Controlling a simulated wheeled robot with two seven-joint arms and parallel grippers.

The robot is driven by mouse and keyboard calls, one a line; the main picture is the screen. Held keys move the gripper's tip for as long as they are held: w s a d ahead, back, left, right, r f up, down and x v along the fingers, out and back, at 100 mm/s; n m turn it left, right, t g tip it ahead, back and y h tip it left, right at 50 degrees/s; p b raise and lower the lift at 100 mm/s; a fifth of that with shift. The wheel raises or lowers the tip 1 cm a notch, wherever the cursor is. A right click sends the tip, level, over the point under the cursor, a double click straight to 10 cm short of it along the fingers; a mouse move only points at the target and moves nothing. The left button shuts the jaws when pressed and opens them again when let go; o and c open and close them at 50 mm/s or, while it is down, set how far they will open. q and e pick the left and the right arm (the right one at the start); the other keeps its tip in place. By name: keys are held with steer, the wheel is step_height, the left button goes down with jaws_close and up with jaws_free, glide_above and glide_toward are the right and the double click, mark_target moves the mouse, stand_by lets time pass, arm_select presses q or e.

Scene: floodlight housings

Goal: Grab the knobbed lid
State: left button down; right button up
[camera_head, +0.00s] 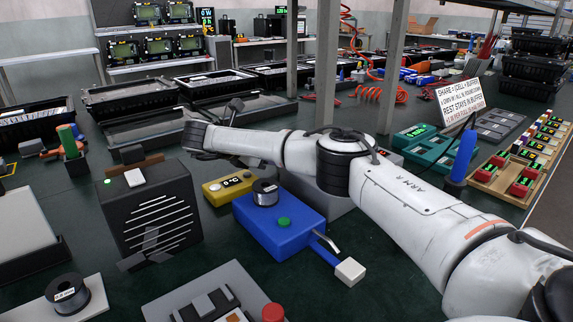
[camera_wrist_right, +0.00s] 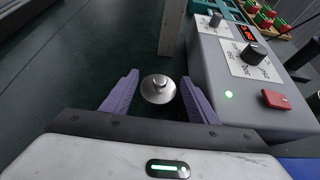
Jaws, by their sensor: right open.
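The knobbed lid (camera_wrist_right: 158,92) is a small round metal disc with a raised knob in its middle. In the right wrist view it shows between the two purple fingers of my right gripper (camera_wrist_right: 159,77). The fingers are open, with a gap to the lid on both sides. How high the fingertips are above it I cannot tell. In the head view my right arm reaches in from the right to the middle left; its fingertips and the lid cannot be made out there. My left gripper is not in view.
A grey box with knobs and a red switch (camera_wrist_right: 275,98) stands close right of the right gripper. A post (camera_wrist_right: 172,28) rises beyond the lid. Dark green bench is clear to the left. A black speaker-like box (camera_head: 150,210) and a blue box (camera_head: 290,232) stand nearby.

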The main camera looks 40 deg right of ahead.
steer(key=c, duration=0.8)
